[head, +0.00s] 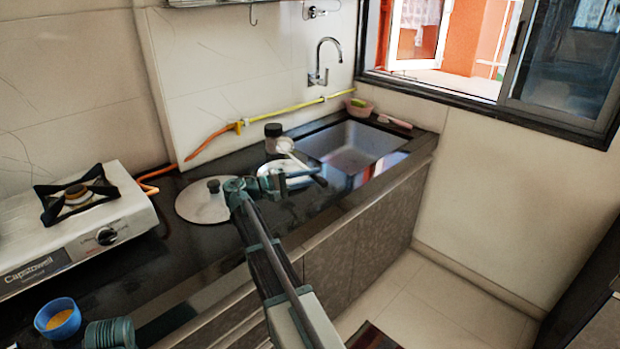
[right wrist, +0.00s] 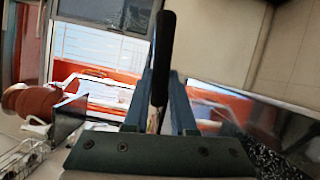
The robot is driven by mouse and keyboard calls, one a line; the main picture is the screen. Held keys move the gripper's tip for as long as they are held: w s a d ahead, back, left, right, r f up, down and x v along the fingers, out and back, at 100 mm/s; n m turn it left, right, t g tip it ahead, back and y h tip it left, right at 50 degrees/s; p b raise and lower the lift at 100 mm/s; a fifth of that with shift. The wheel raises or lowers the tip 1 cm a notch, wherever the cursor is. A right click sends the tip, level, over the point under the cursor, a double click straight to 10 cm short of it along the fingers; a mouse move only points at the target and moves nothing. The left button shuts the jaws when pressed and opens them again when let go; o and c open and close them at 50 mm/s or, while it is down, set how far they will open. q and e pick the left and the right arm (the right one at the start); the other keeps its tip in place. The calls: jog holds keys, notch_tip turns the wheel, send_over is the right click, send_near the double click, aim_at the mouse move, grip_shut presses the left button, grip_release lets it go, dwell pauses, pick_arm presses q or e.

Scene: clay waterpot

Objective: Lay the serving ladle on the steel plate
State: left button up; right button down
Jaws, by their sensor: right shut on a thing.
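My right gripper (head: 298,177) reaches over the dark counter near the sink and is shut on the serving ladle. The ladle's black handle (right wrist: 163,57) stands between the two fingers in the right wrist view. In the head view its pale bowl (head: 285,146) shows just beyond the fingers, and the dark handle end (head: 319,180) pokes out to their right. The steel plate (head: 270,166) lies on the counter behind the gripper, partly hidden by it. I cannot tell whether the ladle touches the plate. My left gripper's fingers are not in view.
A round lid with a black knob (head: 203,203) lies left of the gripper. A dark-topped jar (head: 272,136) stands behind the plate. The sink (head: 352,148) is to the right. A gas stove (head: 80,225) and blue bowl (head: 58,318) are at left.

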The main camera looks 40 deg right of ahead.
jog(key=shift+f+b, duration=4.4)
jog(key=shift+f, duration=0.1)
jog(key=shift+f+b, duration=0.95)
jog(key=c, duration=0.7)
grip_release()
jog(key=shift+c, duration=0.2)
jog(key=o, duration=0.6)
jog(key=shift+o, duration=0.7)
jog(key=shift+a, duration=0.1)
